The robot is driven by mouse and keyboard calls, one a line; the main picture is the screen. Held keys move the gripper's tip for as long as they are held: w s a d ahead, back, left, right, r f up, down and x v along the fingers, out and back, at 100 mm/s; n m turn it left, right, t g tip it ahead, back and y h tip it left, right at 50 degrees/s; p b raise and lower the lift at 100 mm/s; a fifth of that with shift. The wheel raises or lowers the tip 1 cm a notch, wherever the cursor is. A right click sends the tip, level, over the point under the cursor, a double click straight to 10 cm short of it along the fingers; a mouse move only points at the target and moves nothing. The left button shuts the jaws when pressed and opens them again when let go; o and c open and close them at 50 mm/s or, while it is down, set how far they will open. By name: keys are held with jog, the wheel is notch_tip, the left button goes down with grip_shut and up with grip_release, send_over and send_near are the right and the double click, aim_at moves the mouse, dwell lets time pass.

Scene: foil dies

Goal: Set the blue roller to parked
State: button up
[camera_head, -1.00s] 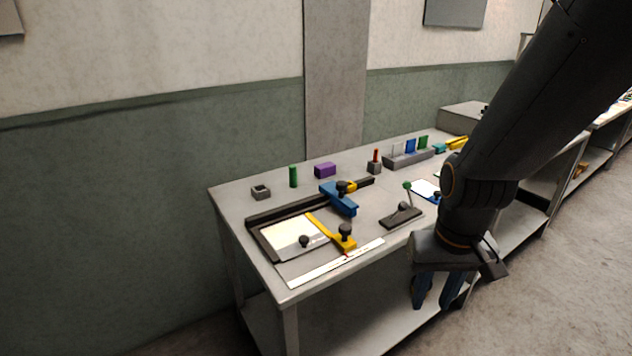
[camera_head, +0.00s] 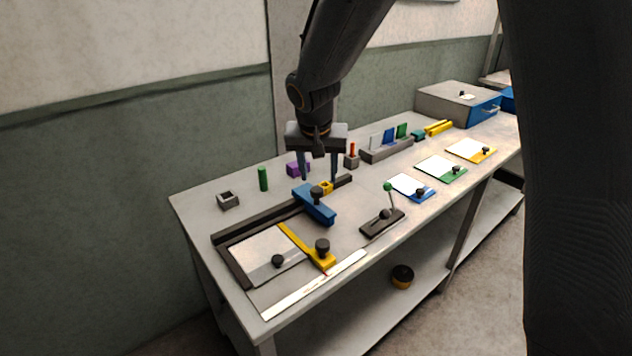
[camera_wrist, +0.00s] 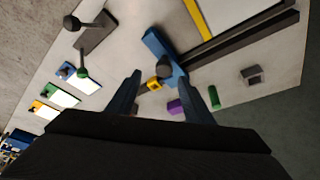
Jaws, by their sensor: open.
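The blue roller (camera_head: 321,210) is a long blue block with a black knob, set across the dark rail (camera_head: 264,222) on the workbench. In the wrist view the blue roller (camera_wrist: 157,45) lies ahead, between and beyond the fingertips. A small yellow piece (camera_head: 327,187) sits on the rail close beside it, toward the rail's far end. My gripper (camera_head: 319,181) is open, pointing down above the roller and yellow piece, with nothing between its fingers. It also shows in the wrist view (camera_wrist: 164,73). I cannot tell how high the fingertips are above the roller.
A yellow arm (camera_head: 325,260) with a black knob lies by a pale sheet (camera_head: 266,252) at the near left. A green cylinder (camera_head: 263,179), a purple block (camera_head: 298,168) and a grey socket (camera_head: 228,200) stand behind. A green-knobbed lever (camera_head: 388,188) stands to the right.

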aim_at(317, 189)
jog(key=shift+w+a+p+x, duration=0.15)
jog(key=shift+p+x, duration=0.15)
jog(key=shift+x, duration=1)
jog(key=shift+w+a+p+x, duration=0.15)
jog(key=shift+p+x, duration=0.15)
jog(key=shift+x, duration=0.95)
jog(key=shift+w+a+p+x, duration=0.15)
jog(key=shift+p+x, duration=0.15)
jog(key=shift+x, duration=1)
jog(key=shift+s+r, duration=0.1)
jog(key=shift+c, duration=0.2)
grip_shut()
